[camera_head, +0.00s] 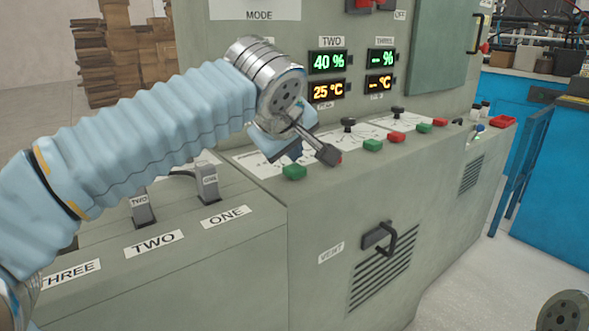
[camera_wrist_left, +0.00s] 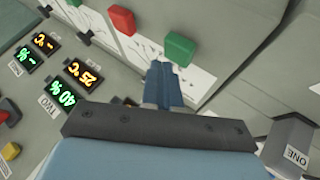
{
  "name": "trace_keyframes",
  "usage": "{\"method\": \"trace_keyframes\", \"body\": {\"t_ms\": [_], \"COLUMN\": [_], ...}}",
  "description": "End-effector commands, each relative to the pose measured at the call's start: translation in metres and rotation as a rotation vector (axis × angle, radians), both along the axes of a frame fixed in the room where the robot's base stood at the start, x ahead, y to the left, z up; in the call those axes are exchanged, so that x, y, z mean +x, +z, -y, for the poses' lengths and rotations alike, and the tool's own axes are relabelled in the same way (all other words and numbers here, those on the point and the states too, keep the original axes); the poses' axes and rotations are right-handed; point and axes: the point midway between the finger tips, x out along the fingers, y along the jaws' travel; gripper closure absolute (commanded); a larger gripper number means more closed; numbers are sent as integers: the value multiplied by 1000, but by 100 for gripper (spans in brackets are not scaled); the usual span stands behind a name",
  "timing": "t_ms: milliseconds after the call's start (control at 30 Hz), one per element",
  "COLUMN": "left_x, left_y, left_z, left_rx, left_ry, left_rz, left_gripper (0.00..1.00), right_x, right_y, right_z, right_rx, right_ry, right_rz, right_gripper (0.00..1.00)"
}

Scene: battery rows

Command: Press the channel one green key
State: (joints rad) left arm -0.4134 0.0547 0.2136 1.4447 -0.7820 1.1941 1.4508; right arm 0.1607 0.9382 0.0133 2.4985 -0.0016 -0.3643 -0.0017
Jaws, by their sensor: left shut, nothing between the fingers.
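The channel one green key (camera_head: 294,172) is the green block nearest the front left of the sloped panel. It also shows in the left wrist view (camera_wrist_left: 180,48). A red key (camera_wrist_left: 121,20) sits beside it; in the head view my gripper mostly covers that key. My left gripper (camera_head: 291,153) is shut and empty, its blue fingers pointing down just above and behind the green key. In the left wrist view the fingertips (camera_wrist_left: 163,72) lie close to the key, seemingly apart from it. The channel one display is hidden behind my arm.
Another green key (camera_head: 372,145) and red key (camera_head: 395,137) stand farther right, with black knobs (camera_head: 348,124) behind. Levers (camera_head: 207,183) labelled ONE and TWO rise from the lower cabinet top at left. A vent handle (camera_head: 380,237) juts from the cabinet front.

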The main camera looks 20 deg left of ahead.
Motion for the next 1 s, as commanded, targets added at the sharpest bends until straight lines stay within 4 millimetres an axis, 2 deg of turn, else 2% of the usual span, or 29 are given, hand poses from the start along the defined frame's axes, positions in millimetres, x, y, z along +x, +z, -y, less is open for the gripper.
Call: {"method": "trace_keyframes", "body": {"t_ms": [1000], "left_x": [0], "left_y": [-10], "left_z": [0], "left_rx": [0], "left_ry": [0], "left_rz": [0], "left_gripper": [100], "right_x": [0], "right_y": [-10], "right_z": [0], "right_rx": [0], "right_ry": [0], "right_rz": [0], "right_gripper": [37]}}
